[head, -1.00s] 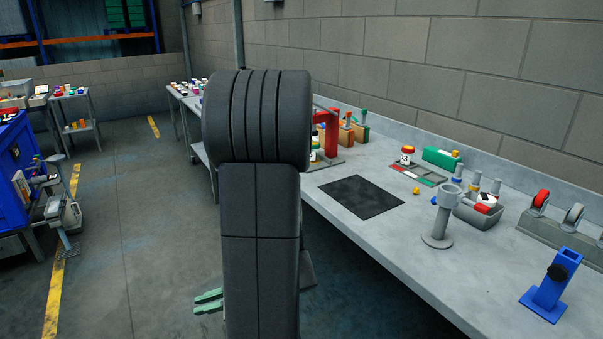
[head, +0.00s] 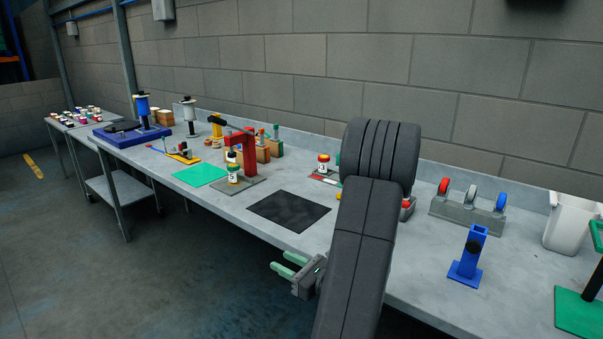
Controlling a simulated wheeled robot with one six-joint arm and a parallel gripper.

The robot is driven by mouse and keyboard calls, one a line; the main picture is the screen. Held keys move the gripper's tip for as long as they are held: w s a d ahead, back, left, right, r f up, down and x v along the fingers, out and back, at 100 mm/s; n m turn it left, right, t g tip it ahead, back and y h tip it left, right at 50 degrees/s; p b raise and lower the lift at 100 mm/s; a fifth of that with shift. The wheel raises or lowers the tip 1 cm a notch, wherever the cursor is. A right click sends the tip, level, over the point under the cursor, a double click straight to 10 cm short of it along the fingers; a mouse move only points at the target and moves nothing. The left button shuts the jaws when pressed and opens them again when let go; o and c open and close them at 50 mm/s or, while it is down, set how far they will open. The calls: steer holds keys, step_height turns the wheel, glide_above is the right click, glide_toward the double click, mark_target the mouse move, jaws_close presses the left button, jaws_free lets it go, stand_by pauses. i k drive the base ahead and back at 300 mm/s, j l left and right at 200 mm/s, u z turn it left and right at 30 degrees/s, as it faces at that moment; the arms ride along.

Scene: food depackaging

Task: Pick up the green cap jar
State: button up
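I cannot make out a green cap jar for certain in the head view. A jar with a yellow cap (head: 233,173) stands by the red press on the long bench. A jar with a red cap (head: 323,163) stands further right, towards the wall. Several small jars with mixed caps (head: 88,115) stand on the far left table, too small to tell each cap. My gripper (head: 280,260) has green fingers, spread apart with nothing between them. It is in front of the bench's front edge, away from the jars. My arm hides part of the bench.
The long grey bench (head: 420,262) runs along the block wall. It holds a black mat (head: 288,211), a green mat (head: 200,174), a red press (head: 245,153), a blue stand (head: 468,255) and a caster rack (head: 468,212). The floor at left is clear.

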mark_target(234, 177)
steer(key=i+j+z, duration=0.15)
steer(key=j+z, duration=0.3)
steer(key=i+j+z, duration=0.15)
steer(key=j+z, duration=0.15)
steer(key=z, duration=0.15)
steer(key=j+z, duration=0.95)
steer(key=k+j+z, duration=0.1)
steer(key=j, duration=0.7)
steer(key=k+j+z, duration=0.15)
steer(key=j, duration=0.25)
steer(key=k+j, duration=0.1)
steer(key=j, duration=0.3)
steer(key=k+j+z, duration=0.15)
steer(key=j, duration=0.25)
steer(key=k+j+z, duration=0.1)
steer(key=j, duration=0.25)
steer(key=k+j, duration=0.15)
steer(key=j, duration=0.2)
steer(key=k+j, duration=0.1)
steer(key=j, duration=0.25)
steer(key=k+j, duration=0.15)
steer(key=j, duration=0.2)
